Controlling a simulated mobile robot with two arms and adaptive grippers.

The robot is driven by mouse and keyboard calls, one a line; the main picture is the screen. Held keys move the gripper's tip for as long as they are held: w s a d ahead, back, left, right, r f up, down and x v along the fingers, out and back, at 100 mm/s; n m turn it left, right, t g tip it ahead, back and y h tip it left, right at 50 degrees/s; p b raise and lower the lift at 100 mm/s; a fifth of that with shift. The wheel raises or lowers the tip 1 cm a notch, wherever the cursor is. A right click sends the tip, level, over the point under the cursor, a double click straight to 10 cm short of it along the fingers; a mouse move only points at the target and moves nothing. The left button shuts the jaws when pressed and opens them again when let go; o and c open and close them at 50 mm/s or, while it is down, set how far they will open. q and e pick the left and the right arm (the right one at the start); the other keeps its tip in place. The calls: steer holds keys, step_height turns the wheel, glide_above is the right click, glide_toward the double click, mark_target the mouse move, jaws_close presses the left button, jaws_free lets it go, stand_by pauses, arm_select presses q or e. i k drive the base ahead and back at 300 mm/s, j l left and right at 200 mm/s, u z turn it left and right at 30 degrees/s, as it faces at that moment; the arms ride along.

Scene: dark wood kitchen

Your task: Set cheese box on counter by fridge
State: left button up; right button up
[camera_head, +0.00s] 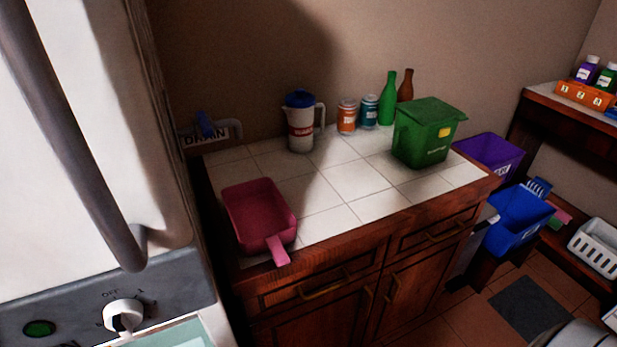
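The tiled counter (330,187) with dark wood drawers and doors fills the middle of the head view. A tall white appliance (60,190) with a long grey handle stands close at the left, beside the counter; it may be the fridge. I see no box that I can recognise as the cheese box. Neither of my grippers is in view.
On the counter are a pink pan (258,212) at the front left, a jug (300,122), two cans (347,117), two bottles (388,100) and a green lidded bin (428,133). The middle tiles are clear. Purple (492,155) and blue (518,222) bins stand right.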

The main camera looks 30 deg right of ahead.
mark_target(374, 198)
steer(key=l+z, duration=0.45)
steer(key=l, duration=1)
steer(key=k, duration=0.05)
